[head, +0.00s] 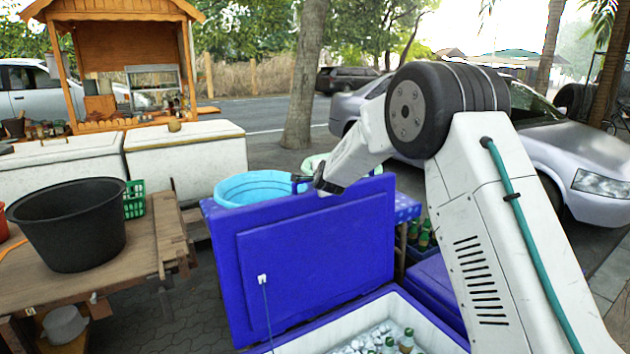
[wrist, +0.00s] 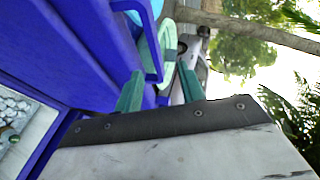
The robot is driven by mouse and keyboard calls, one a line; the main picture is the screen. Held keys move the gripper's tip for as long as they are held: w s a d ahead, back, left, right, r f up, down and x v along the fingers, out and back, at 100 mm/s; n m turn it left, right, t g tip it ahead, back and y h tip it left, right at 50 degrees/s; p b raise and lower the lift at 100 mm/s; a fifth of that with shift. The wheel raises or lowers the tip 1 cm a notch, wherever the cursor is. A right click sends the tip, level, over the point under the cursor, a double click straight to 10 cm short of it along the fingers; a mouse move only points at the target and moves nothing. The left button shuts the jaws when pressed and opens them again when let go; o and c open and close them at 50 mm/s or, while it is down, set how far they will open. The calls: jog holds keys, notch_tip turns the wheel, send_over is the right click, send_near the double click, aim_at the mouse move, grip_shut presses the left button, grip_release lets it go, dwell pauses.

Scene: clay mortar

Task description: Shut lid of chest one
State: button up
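The chest (head: 432,329) stands open at the bottom of the head view, with a white inside. Its blue lid (head: 330,262) is raised nearly upright behind the opening. My gripper (head: 303,183) is at the lid's top edge, near its middle. In the wrist view, the two teal fingers of my gripper (wrist: 160,84) are spread apart, with a blue edge or handle of the lid (wrist: 85,50) between or just beyond them. I cannot tell whether they touch it. The chest's opening with ice (wrist: 12,108) shows at the lower left of the wrist view.
Ice and green bottles (head: 407,341) lie inside the chest. A light-blue tub (head: 258,188) stands behind the lid. A black tub (head: 70,228) sits on a wooden table (head: 150,250) at left. White chests (head: 190,160) and parked cars are farther back.

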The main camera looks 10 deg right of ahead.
jog(key=shift+m+t, duration=0.3)
jog(key=shift+m, duration=0.3)
jog(key=x, duration=0.5)
jog(key=f+x, duration=0.1)
jog(key=x, duration=0.4)
jog(key=shift+d+f, duration=0.25)
jog(key=shift+h, duration=0.4)
grip_shut()
